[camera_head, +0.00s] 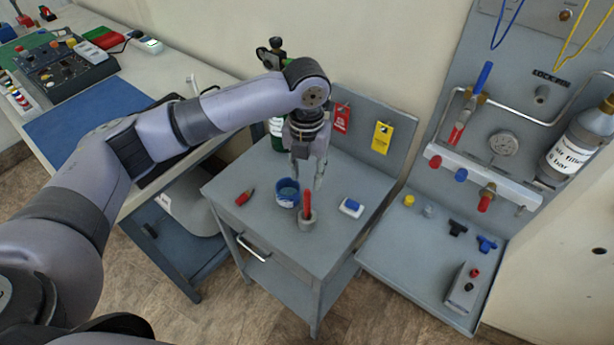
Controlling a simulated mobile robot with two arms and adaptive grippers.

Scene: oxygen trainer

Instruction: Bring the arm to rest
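My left arm comes in from the left and reaches over the small grey table (262,226). My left gripper (309,183) points down above the table, with its two fingers apart and nothing visible between them. Below it are a blue cup (287,194) and a grey holder (307,221) with a red upright piece (307,202). The fingertips appear above or behind these; I cannot tell the exact gap. My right gripper is not in view.
A red marker-like piece (245,197) and a white-and-blue block (352,207) lie on the table. Red (342,118) and yellow (382,137) tags hang at its back. A grey panel with a gas cylinder (575,145) stands right. A workbench with a blue mat (85,115) is left.

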